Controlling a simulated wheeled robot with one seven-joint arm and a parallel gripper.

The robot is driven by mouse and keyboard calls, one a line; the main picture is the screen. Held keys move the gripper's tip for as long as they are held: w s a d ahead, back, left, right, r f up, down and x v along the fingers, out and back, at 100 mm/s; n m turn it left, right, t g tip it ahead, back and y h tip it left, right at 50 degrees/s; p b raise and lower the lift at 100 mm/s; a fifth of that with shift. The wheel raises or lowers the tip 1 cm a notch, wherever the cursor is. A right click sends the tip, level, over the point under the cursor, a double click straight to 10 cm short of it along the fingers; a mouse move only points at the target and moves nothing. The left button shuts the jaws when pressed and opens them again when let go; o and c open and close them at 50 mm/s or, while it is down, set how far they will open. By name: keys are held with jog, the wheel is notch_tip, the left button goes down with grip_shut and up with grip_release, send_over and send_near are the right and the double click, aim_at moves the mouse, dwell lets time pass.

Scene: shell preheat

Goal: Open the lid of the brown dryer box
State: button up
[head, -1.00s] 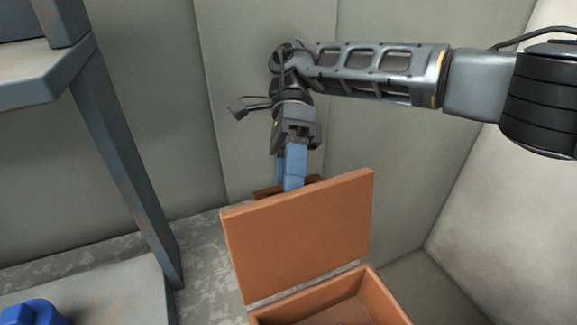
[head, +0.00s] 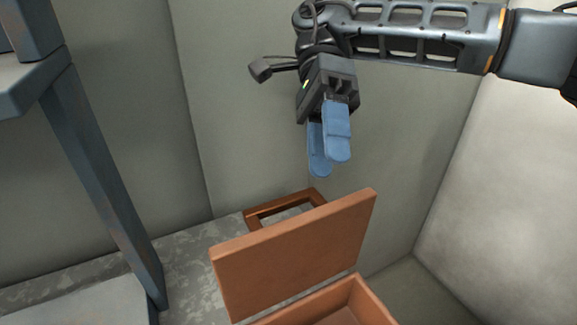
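The brown dryer box (head: 372,302) stands at the bottom of the head view, its front cut off by the frame edge. Its lid (head: 290,262) stands raised at the back of the box, and part of the inside shows. A darker brown handle frame (head: 262,213) shows behind the lid's upper edge. My gripper (head: 328,168) is above and behind the lid, pointing down, clear of the lid and handle. Its two blue fingers are apart with nothing visible between them.
A grey metal shelf rack (head: 110,190) stands on the left, with a low shelf (head: 90,305) at bottom left. Pale padded walls (head: 250,90) close in behind and on the right. Free space surrounds my gripper above the lid.

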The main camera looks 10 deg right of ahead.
jog(key=d+r, duration=0.1)
jog(key=s+d+r, duration=0.1)
jog(key=d, duration=0.2)
jog(key=shift+s+d+r, duration=0.15)
jog(key=shift+s+r, duration=0.05)
jog(key=shift+r, duration=0.2)
